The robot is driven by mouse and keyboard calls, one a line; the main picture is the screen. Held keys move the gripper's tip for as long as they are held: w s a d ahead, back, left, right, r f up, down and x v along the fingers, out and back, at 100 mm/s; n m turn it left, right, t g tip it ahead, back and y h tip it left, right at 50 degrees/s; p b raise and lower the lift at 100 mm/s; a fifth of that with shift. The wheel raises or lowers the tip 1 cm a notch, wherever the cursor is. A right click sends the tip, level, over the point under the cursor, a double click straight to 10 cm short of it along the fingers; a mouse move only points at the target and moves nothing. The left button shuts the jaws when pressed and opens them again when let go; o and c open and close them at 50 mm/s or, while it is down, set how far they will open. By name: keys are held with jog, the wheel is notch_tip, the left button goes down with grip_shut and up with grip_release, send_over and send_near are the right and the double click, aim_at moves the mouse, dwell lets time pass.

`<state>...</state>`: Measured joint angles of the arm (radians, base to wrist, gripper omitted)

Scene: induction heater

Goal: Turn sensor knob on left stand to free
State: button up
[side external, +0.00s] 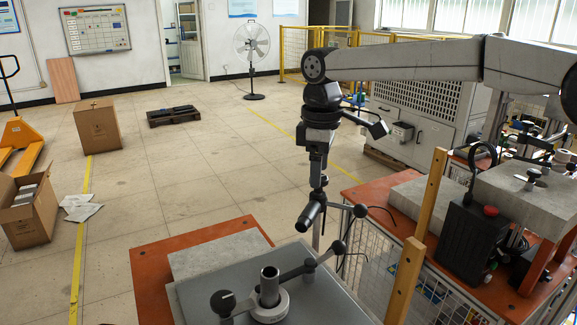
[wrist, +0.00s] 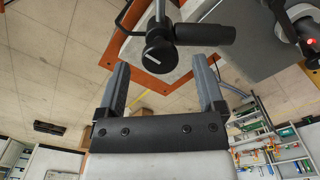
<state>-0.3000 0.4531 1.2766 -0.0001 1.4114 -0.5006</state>
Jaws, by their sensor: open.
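My gripper (side external: 318,172) hangs pointing down from my arm, above the sensor hardware. In the wrist view its two grey fingers (wrist: 160,66) are spread wide and nothing is held. A black round knob (wrist: 160,54) with a white line lies just beyond the fingertips, between them in the picture; contact cannot be told. It appears as a small dark part (side external: 318,194) below the gripper in the side view. A black cylindrical sensor (side external: 307,218) is beside it, also in the wrist view (wrist: 205,35). Another black knob (side external: 222,302) with a white mark sits lower, left of a metal tube.
The upright metal tube (side external: 269,286) stands on the grey plate of the orange-edged table (side external: 150,270). Black arm joints (side external: 337,247) and (side external: 360,210) with cables crowd the gripper's right. A wooden post (side external: 432,200) and black box (side external: 470,240) stand further right.

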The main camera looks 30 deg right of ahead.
aim_at(326, 177)
jog(key=shift+r, duration=3.35)
jog(key=shift+d+f, duration=0.1)
jog(key=shift+s+d+f, duration=0.4)
jog(key=shift+d, duration=0.05)
jog(key=s+d+f+m+t, duration=0.1)
jog(key=s+d+f+m, duration=0.3)
jog(key=s+d+f, duration=0.3)
jog(key=s+d+f+m+t, duration=0.1)
jog(key=s+d+f+m, duration=0.4)
jog(key=s+f, duration=0.7)
notch_tip(326, 177, down, 6)
jog(key=shift+s+d+f+t, duration=0.15)
jog(key=shift+s+d+t, duration=0.15)
jog(key=shift+d, duration=0.65)
